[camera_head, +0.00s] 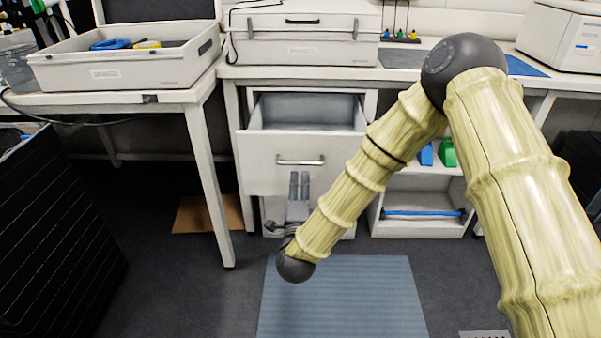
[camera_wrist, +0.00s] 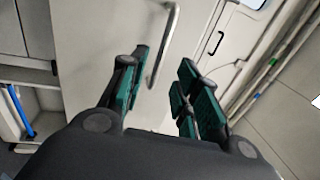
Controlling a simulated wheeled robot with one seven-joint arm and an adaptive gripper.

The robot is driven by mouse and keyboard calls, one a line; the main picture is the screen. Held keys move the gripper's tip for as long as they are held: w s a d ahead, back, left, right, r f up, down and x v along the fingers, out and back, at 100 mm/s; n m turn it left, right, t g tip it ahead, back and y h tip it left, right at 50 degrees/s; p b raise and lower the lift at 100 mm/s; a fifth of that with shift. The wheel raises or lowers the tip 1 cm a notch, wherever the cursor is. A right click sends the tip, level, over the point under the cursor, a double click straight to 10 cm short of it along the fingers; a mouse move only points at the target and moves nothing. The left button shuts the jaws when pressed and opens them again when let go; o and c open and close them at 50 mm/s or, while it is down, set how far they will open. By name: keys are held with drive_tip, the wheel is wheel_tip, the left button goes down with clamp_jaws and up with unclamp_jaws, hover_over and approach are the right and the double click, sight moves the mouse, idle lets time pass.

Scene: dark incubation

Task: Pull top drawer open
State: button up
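The white top drawer (camera_head: 275,170) stands pulled out under the bench, with its empty-looking grey inside visible from above. Its metal bar handle (camera_head: 300,161) is on the drawer front and also shows in the wrist view (camera_wrist: 165,45). My gripper (camera_head: 300,180) is just below the handle in the head view, fingers pointing up toward it. In the wrist view my gripper (camera_wrist: 162,80) has its two green-padded fingers apart, with the near end of the handle showing in the gap. I see no finger closed on the handle. Whether either finger touches it is unclear.
A white table (camera_head: 130,98) with a tray (camera_head: 125,70) stands left of the drawer. To the right, an open shelf (camera_head: 420,229) holds a blue rod. A black ribbed panel (camera_head: 60,225) is at far left. A blue mat (camera_head: 340,300) lies on clear floor in front.

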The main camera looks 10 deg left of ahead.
drive_tip(key=shift+s+d+f, duration=0.1)
drive_tip(key=shift+s+f, duration=0.1)
drive_tip(key=shift+s, duration=0.8)
drive_tip(key=shift+s+f, duration=0.15)
drive_tip(key=shift+s, duration=0.8)
drive_tip(key=s+d+f+n+g+y, duration=0.1)
drive_tip(key=s+d+f+n+g, duration=0.2)
drive_tip(key=f, duration=0.4)
drive_tip(key=s+d+f+n+g, duration=0.2)
drive_tip(key=s+d+f+n, duration=0.1)
drive_tip(key=f, duration=0.4)
drive_tip(key=s+d+f+n+g+y, duration=0.1)
drive_tip(key=s+d+f+n+g, duration=0.15)
drive_tip(key=f, duration=0.45)
drive_tip(key=s+d+f+n+g+h, duration=0.1)
drive_tip(key=s+d+f+n+g, duration=0.25)
drive_tip(key=s+d+f, duration=0.35)
drive_tip(key=s+d+f+n+g+h, duration=0.15)
drive_tip(key=s+d+f+g, duration=0.3)
drive_tip(key=s, duration=0.45)
drive_tip(key=s+d+f+n+g, duration=0.1)
drive_tip(key=s+d+n+g, duration=0.1)
drive_tip(key=s+d, duration=0.45)
drive_tip(key=s+d+f+n+g, duration=0.1)
drive_tip(key=s+d+n+g, duration=0.15)
drive_tip(key=s, duration=0.65)
wheel_tip(320, 180, up, 20)
drive_tip(key=m+p, duration=0.1)
drive_tip(key=p, duration=2)
drive_tip(key=shift+w+d+r, duration=0.2)
